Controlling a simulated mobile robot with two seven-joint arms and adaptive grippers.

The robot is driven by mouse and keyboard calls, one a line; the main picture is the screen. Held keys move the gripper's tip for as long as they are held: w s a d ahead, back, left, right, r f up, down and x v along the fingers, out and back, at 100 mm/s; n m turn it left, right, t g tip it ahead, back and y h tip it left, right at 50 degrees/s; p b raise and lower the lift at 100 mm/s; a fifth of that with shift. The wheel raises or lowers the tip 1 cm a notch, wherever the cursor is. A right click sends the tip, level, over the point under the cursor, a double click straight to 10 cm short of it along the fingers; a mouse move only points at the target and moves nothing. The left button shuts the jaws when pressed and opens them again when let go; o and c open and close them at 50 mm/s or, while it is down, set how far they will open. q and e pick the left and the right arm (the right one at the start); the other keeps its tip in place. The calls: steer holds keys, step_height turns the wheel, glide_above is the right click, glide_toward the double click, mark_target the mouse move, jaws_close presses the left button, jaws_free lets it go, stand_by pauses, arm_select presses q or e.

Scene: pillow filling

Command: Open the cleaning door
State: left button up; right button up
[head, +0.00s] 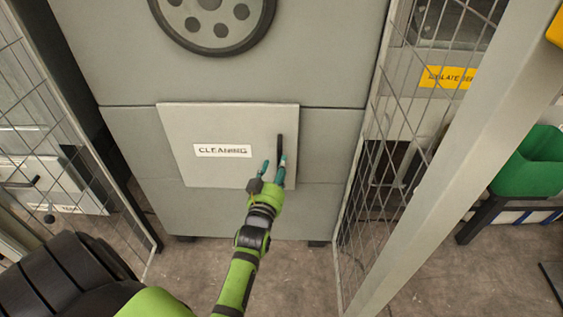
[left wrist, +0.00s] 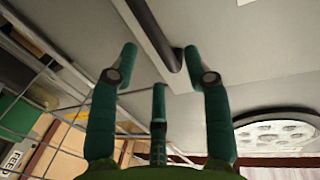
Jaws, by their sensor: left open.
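The cleaning door (head: 215,125) is a light grey square panel labelled "CLEANING" on the front of the grey machine. It looks closed. Its dark vertical bar handle (head: 280,147) is near the door's right edge. My left gripper (head: 273,170) is open at the handle's lower end, its teal fingers pointing up. In the left wrist view, the handle (left wrist: 157,32) runs down between and beyond the open fingertips (left wrist: 160,55). The fingers are apart, and I cannot tell whether either touches the handle. My right gripper is not in view.
Wire mesh panels stand left (head: 75,125) and right (head: 395,130) of the machine. A pale post (head: 455,140) slants across the right side. A green bin (head: 530,163) stands farther right. Bare floor (head: 300,270) lies in front of the machine.

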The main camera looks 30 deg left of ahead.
arm_select(q)
steer(key=shift+b+x, duration=0.3)
steer(key=shift+x, duration=2.35)
jaws_close()
